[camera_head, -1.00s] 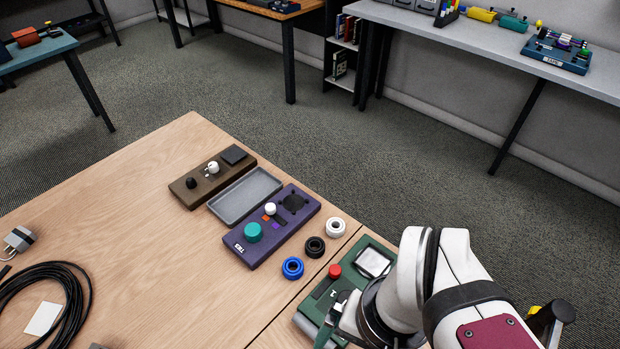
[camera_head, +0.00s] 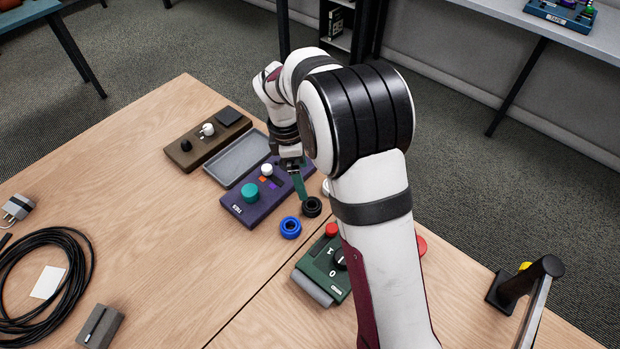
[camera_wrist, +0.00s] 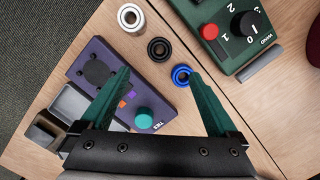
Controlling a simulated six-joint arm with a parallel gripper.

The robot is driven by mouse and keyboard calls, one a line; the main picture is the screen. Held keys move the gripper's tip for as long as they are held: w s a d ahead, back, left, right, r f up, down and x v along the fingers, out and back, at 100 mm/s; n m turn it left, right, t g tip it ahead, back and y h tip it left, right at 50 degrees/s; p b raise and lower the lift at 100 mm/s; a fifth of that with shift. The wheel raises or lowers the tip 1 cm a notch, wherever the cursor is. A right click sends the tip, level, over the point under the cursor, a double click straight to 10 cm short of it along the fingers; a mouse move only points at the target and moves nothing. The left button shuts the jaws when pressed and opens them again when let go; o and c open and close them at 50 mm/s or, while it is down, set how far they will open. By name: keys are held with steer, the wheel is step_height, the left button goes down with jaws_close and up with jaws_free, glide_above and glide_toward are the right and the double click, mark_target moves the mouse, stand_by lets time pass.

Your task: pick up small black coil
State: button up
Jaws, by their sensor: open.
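The small black coil (camera_head: 312,207) lies on the wooden table between a blue coil (camera_head: 290,227) and a white coil (camera_head: 326,187), which my arm partly hides. In the wrist view the black coil (camera_wrist: 159,49) lies ahead of the fingertips, with the white coil (camera_wrist: 131,18) beyond it and the blue coil (camera_wrist: 181,75) close to the right fingertip. My gripper (camera_wrist: 158,75) is open and empty, with green fingers spread apart. In the head view my gripper (camera_head: 300,185) hangs over the purple box's right end, close to the black coil.
A purple box (camera_head: 238,211) with a teal knob stands left of the coils. A grey tray (camera_head: 235,162) and a brown box (camera_head: 190,150) lie behind it. A green control box (camera_head: 318,275) stands front right. A large black cable loop (camera_head: 85,275) lies left. Bare table lies between.

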mark_target(312, 204)
steer(key=f, duration=0.4)
steer(key=d+f, duration=0.1)
steer(key=f, duration=0.2)
steer(key=d+f, duration=0.1)
steer(key=f, duration=0.3)
steer(key=shift+f, duration=0.3)
steer(key=c, duration=1.5)
